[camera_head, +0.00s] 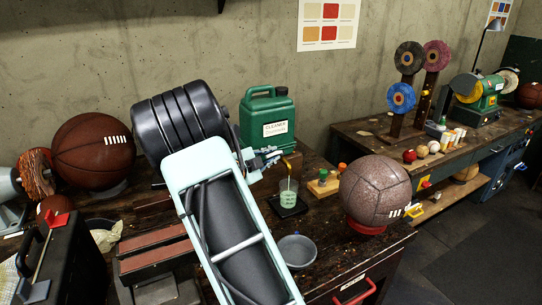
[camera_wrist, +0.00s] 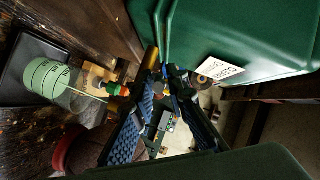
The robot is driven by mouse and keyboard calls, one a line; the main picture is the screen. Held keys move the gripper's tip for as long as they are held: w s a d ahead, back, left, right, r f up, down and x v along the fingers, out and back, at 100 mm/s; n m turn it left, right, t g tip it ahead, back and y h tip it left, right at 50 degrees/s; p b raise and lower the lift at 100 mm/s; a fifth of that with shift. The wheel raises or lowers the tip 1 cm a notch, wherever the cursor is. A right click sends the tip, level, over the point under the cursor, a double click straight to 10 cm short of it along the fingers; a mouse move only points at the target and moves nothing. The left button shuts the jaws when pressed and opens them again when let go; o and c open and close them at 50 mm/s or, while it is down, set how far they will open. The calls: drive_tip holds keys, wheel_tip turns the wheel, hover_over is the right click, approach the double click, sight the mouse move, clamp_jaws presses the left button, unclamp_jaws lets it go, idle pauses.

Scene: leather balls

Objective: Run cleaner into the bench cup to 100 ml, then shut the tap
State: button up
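The green cleaner jug (camera_head: 268,118) stands on the bench by the wall, its white label facing out; its green side fills the upper right of the wrist view (camera_wrist: 245,30). A brass-coloured tap (camera_head: 292,161) sits at its lower front. The clear bench cup (camera_head: 288,192) with measuring marks stands under the spout on a dark square pad (camera_head: 287,209). Pale green liquid shows in the cup (camera_wrist: 45,78), and a thin stream runs into it. I cannot read the exact level. My gripper (camera_head: 272,157) is beside the tap, its fingers (camera_wrist: 163,68) apart with nothing visibly held.
A wooden block with small coloured bottles (camera_head: 322,184) stands right of the cup. A speckled ball on a red ring (camera_head: 375,190) is farther right. A grey bowl (camera_head: 296,251) lies in front, and a brown basketball (camera_head: 93,151) is at left.

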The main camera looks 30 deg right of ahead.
clamp_jaws()
drive_tip(key=shift+s+f+n+t+b, duration=0.1)
drive_tip(key=shift+n+t+b, duration=0.25)
drive_tip(key=shift+b, duration=0.6)
drive_tip(key=shift+s+n+t+y+b, duration=0.15)
drive_tip(key=shift+n+t+y+b, duration=0.25)
drive_tip(key=shift+t+b, duration=0.25)
drive_tip(key=shift+r, duration=0.2)
drive_tip(key=shift+o, duration=2.4)
unclamp_jaws()
drive_tip(key=v, duration=1.2)
